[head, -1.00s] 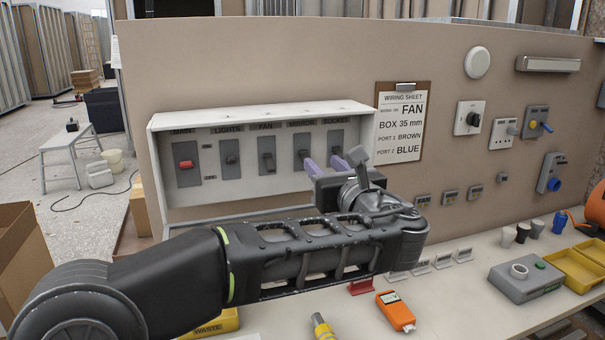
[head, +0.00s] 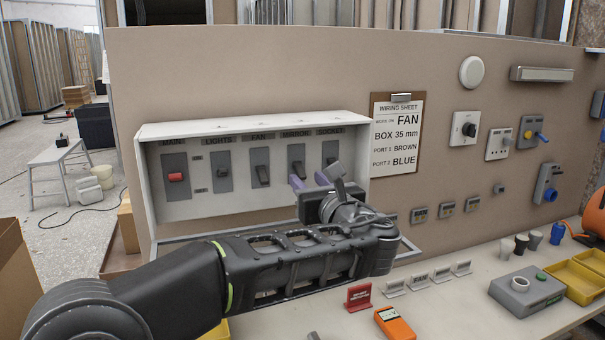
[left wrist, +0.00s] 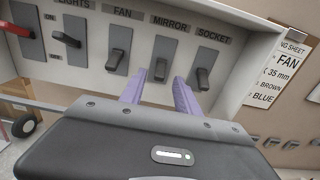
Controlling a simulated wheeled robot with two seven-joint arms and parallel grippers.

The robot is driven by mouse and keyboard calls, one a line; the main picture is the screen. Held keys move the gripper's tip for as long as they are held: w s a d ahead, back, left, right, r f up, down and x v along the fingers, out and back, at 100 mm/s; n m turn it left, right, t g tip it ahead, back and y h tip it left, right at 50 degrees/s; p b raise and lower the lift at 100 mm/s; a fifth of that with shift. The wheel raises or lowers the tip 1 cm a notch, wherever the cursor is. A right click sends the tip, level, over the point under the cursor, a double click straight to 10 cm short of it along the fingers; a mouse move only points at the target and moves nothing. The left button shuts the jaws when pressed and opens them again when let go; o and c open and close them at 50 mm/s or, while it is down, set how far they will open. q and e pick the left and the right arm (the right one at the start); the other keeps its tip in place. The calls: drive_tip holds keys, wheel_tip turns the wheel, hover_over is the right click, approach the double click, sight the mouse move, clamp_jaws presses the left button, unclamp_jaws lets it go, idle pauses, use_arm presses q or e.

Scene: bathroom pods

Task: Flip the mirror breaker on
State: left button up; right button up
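The breaker box has a labelled row of switches, and the mirror breaker (head: 297,166) is the fourth from the left. Its dark lever (left wrist: 160,72) also shows in the left wrist view and looks tilted down, toward the OFF side. My left gripper (head: 311,180) is open and empty, its two purple fingers pointing at the box just below the mirror breaker. In the left wrist view the left gripper's fingertips (left wrist: 160,78) are apart, one on each side of the lever's lower end. I cannot tell whether they touch it. My right gripper is not in view.
The fan breaker (head: 261,168) is left of the mirror breaker and the socket breaker (head: 331,153) is close on its right. The box's white frame (head: 250,128) surrounds the row. A wiring sheet (head: 397,135) hangs to the right. A red sign (head: 359,297) stands on the bench.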

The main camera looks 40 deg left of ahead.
sight(303, 176)
use_arm(q)
drive_tip(key=x, duration=0.4)
drive_tip(key=shift+p, duration=0.3)
clamp_jaws()
idle(0.3)
